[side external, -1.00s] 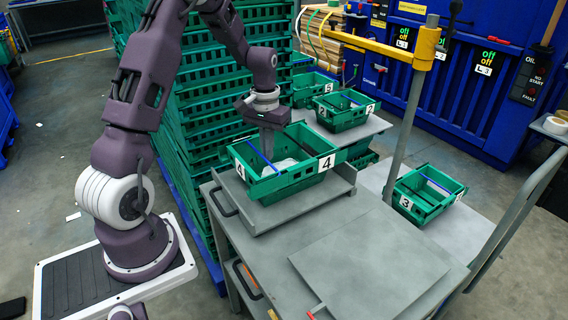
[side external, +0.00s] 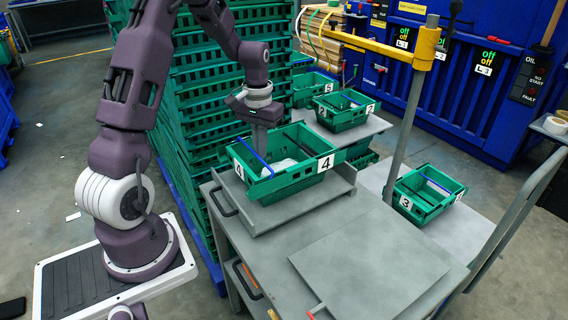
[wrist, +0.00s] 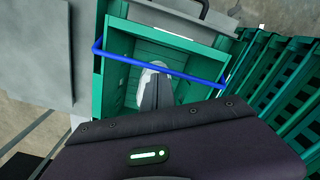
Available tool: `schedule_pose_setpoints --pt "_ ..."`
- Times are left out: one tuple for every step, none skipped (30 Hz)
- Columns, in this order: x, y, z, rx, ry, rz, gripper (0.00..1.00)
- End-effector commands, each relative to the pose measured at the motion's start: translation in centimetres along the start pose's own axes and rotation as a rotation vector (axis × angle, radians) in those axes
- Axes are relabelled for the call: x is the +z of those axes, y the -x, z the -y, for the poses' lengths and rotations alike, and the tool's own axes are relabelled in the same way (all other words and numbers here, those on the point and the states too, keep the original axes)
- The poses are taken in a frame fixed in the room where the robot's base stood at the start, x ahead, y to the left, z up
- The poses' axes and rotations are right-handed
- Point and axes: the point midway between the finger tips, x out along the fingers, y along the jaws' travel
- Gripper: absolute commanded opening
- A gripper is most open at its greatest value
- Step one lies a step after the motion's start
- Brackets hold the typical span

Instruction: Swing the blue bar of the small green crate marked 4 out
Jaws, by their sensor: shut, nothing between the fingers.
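The small green crate marked 4 (side external: 300,180) sits on the grey cart top in the side view; its inside also shows in the wrist view (wrist: 112,75). Its blue bar (side external: 254,158) spans the crate near the left end, and runs slantwise across it in the wrist view (wrist: 165,66). A whitish packet (wrist: 146,76) lies inside, partly hidden by my fingers. My gripper (side external: 262,150) is shut and empty, pointing down into the crate beside the bar. Its fingers (wrist: 157,82) show over the packet; whether they touch the bar I cannot tell.
A tall stack of green crates (side external: 195,110) stands close behind and left of my gripper. Crates marked 2 (side external: 345,115) and 3 (side external: 425,205) stand to the right. A yellow-armed post (side external: 405,120) rises beside the cart. The cart's front plate (side external: 370,262) is clear.

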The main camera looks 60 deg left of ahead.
Motion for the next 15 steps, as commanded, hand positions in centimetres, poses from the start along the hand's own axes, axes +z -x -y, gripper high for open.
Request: schedule_pose_setpoints --pt "-0.01 0.0 0.0 0.0 0.0 0.0 0.0" --pt "-0.01 0.0 0.0 0.0 0.0 0.0 0.0" --pt "-0.02 0.0 -0.01 0.0 0.0 -0.001 0.0" --pt "-0.03 0.0 -0.01 0.0 0.0 -0.001 0.0" --pt "-0.03 0.01 -0.01 0.0 0.0 -0.001 0.0" --pt "-0.02 0.02 0.0 0.0 0.0 -0.001 0.0" --pt "0.01 0.03 0.01 0.0 0.0 -0.001 0.0" --pt "0.04 0.05 0.04 0.0 0.0 -0.001 0.0" --pt "0.12 0.09 0.09 0.0 0.0 -0.001 0.0" --pt "0.2 0.13 0.14 0.0 0.0 -0.001 0.0" --pt "0.29 0.17 0.19 0.0 0.0 -0.002 0.0" --pt "0.44 0.23 0.27 0.0 0.0 -0.002 0.0" --pt "0.56 0.28 0.33 0.0 -0.001 -0.001 0.0" --pt "0.69 0.33 0.39 0.0 -0.001 -0.001 0.0" --pt "0.82 0.39 0.47 0.0 -0.001 -0.001 0.0"
